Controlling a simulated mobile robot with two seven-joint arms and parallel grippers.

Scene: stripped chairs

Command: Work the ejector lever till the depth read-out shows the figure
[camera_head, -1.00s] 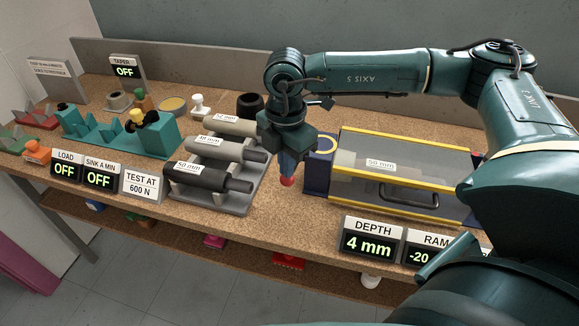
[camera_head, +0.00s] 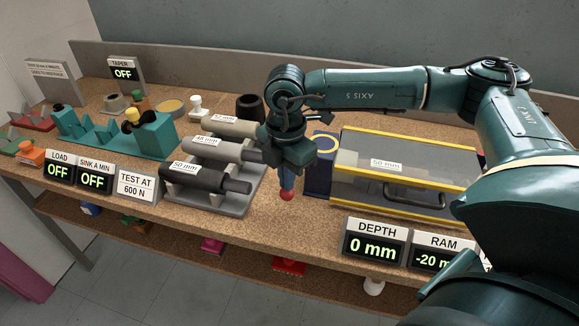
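The depth read-out (camera_head: 376,245) shows 0 mm at the bench's front edge. The ram read-out (camera_head: 437,258) beside it shows -20 mm, its right end partly covered by my arm. My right gripper (camera_head: 287,174) points down just left of the yellow-edged clear-covered machine (camera_head: 400,183). A red ball knob (camera_head: 287,195), apparently the ejector lever's, shows at the fingertips. The rest of the lever is mostly hidden, and I cannot tell whether the fingers are shut on it or only touch it. My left gripper is not in view.
A grey rack (camera_head: 215,200) with tubes marked in mm stands left of the gripper. The load read-out (camera_head: 59,169), the sink read-out (camera_head: 95,181) and the taper read-out (camera_head: 124,73) show OFF. A sign (camera_head: 138,187) reads TEST AT 600 N.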

